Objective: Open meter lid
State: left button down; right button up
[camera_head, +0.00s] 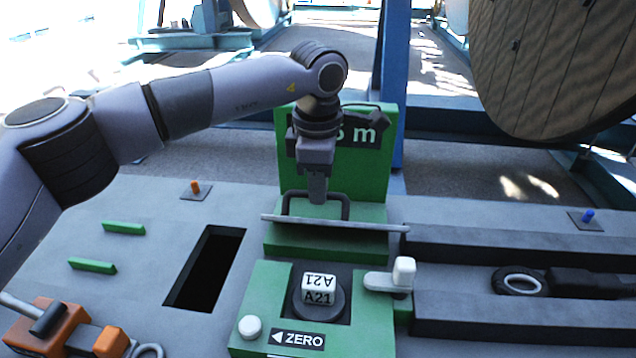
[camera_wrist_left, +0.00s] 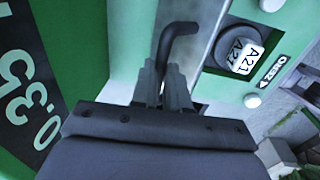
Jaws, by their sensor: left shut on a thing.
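The green meter (camera_head: 255,278) stands in the middle of the bench. Its lid is a thin grey plate (camera_head: 375,226), seen almost edge-on behind the meter's recess, and it stands raised. A dark bent handle (camera_head: 346,208) is on the lid. My left gripper (camera_head: 317,198) is shut on the handle. The wrist view shows the fingers (camera_wrist_left: 165,88) at the handle (camera_wrist_left: 181,30), beside the lid (camera_wrist_left: 190,62). The recess lies open, with a white A21 block (camera_head: 319,284) on a dark round dial. My right gripper is not in view.
A green panel (camera_head: 352,170) with a partly hidden metre reading rises behind the lid. A white lever (camera_head: 403,272) and a white ZERO button (camera_head: 250,327) flank the recess. A dark slot (camera_head: 206,268) lies left; an orange tool (camera_head: 45,330) lies front left.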

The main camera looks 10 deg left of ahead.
pick_arm(q)
jog(key=shift+f, duration=0.3)
jog(key=c, duration=1.1)
grip_release()
jog(key=shift+w, duration=0.1)
jog(key=shift+r, duration=0.1)
jog(key=shift+s+r, duration=0.2)
jog(key=shift+r, duration=1.6)
jog(key=shift+s+r, duration=0.15)
jog(key=shift+r, duration=1.6)
